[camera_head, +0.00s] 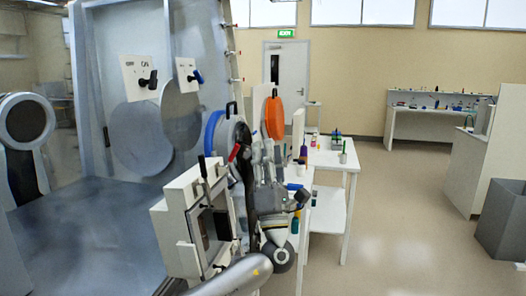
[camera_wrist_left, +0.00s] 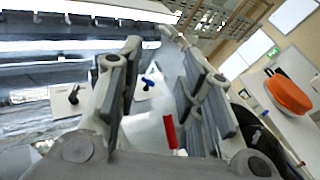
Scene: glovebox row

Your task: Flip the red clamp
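The red clamp (camera_head: 234,153) is a small red handle at the front of the round blue-rimmed port, in the middle of the head view. I cannot tell how far the clamp is from the finger pads. My right gripper is not in view.
A grey glovebox wall with black (camera_head: 148,80) and blue (camera_head: 195,76) handles stands at left. The blue-rimmed port (camera_head: 211,132) and an orange disc (camera_head: 274,117) are close to the gripper. A white table (camera_head: 335,161) stands behind; open floor lies right.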

